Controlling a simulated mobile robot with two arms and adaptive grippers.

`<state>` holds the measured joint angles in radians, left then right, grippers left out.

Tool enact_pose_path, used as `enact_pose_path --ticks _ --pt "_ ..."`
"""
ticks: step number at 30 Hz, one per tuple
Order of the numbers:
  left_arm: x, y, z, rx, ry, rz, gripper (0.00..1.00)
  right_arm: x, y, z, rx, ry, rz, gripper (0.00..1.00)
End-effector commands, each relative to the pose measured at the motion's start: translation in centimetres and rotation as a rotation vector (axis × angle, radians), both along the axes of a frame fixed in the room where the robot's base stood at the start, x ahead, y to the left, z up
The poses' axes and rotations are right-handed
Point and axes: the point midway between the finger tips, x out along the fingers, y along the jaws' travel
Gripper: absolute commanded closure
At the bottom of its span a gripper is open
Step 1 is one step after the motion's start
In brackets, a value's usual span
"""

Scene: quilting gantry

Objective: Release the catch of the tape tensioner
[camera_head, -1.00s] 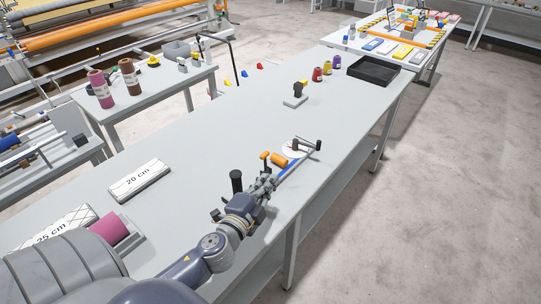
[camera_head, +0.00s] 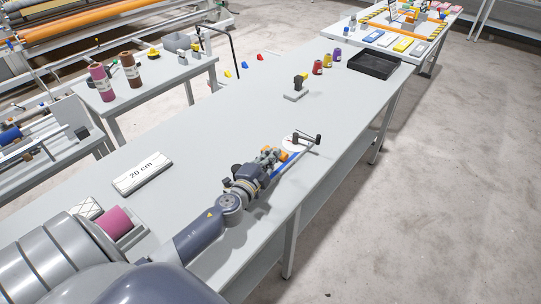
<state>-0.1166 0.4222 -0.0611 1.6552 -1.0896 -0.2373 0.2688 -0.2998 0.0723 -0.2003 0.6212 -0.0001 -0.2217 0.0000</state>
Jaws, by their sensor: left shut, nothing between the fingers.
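The tape tensioner stands near the right edge of the long grey table. It shows a white disc (camera_head: 291,143), a blue strip (camera_head: 284,164), a dark bar with black ends (camera_head: 306,139) and orange parts (camera_head: 284,155). My left gripper (camera_head: 273,157) is shut and empty at the tensioner's near left side, close to the orange parts. The gripper and wrist cover part of the tensioner, so I cannot tell whether they touch it. I cannot make out the catch for certain. My right gripper is not in view.
A small dark-topped stand (camera_head: 297,90), coloured spools (camera_head: 327,62) and a black tray (camera_head: 381,64) are farther back. The table's middle is clear.

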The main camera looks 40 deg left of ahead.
Motion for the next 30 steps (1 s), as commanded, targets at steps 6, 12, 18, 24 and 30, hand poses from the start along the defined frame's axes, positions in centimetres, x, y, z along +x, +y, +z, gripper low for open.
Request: enact_pose_path --ticks 6,12,18,24,30 --pt "0.0 0.0 0.0 0.000 0.000 0.000 1.00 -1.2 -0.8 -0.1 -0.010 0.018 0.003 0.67" --pt "0.0 0.6 0.2 0.001 0.000 0.001 1.00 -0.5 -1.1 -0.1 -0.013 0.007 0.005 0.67" --pt "0.1 1.1 0.4 0.000 0.000 0.000 1.00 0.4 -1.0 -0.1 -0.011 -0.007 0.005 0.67" --pt "0.1 1.1 0.4 0.000 0.000 0.000 1.00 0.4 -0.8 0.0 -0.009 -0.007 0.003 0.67" --pt "0.4 1.0 1.0 -0.001 0.000 0.000 1.00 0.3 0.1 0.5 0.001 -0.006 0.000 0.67"
